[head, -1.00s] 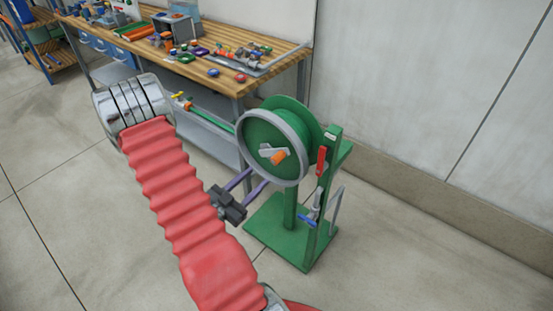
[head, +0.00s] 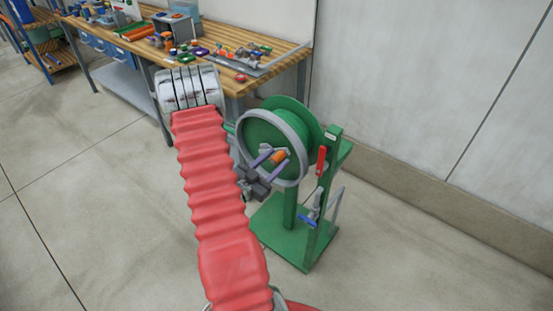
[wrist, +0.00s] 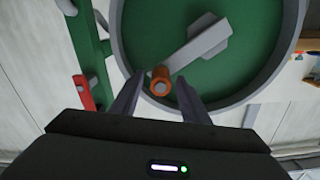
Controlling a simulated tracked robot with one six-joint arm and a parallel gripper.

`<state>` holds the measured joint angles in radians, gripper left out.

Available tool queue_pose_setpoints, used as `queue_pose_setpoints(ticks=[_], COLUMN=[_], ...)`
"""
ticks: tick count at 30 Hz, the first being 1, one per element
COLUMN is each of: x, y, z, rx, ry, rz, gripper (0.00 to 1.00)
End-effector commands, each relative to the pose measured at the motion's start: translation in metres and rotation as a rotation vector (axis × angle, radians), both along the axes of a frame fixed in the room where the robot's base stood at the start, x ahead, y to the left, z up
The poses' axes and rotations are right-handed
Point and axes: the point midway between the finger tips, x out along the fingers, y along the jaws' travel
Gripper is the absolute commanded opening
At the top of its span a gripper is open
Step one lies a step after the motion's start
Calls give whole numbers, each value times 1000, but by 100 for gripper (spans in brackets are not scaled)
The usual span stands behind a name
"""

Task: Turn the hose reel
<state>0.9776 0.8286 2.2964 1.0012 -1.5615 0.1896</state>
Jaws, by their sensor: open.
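The hose reel is a green drum (head: 262,135) with a grey rim, mounted on a green stand (head: 313,215). On its face are a grey crank arm (wrist: 192,45) and an orange crank knob (head: 278,157). In the wrist view the orange knob (wrist: 161,79) points toward the camera. My gripper (head: 271,156) is in front of the reel face. Its two purple-grey fingers (wrist: 159,92) are open, with their tips on either side of the knob. I cannot tell whether either finger touches it.
A red lever (head: 321,160) and a blue-handled valve (head: 310,219) are on the stand's post, right of the reel. A wooden workbench (head: 222,62) with fittings stands behind. A wall is at the right; the floor in front is clear.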

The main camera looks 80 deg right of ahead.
Motion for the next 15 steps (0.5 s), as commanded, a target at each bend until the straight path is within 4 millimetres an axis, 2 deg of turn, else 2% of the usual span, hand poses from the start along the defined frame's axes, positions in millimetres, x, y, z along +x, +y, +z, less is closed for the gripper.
queue_pose_setpoints(ticks=[4, 13, 15], x=[-4, -4, -4], y=[-7, -8, -8], z=[0, 0, 0], rx=[1, 1, 0], ry=[1, 2, 1], rz=[-1, 0, 0], gripper=[41, 41, 36])
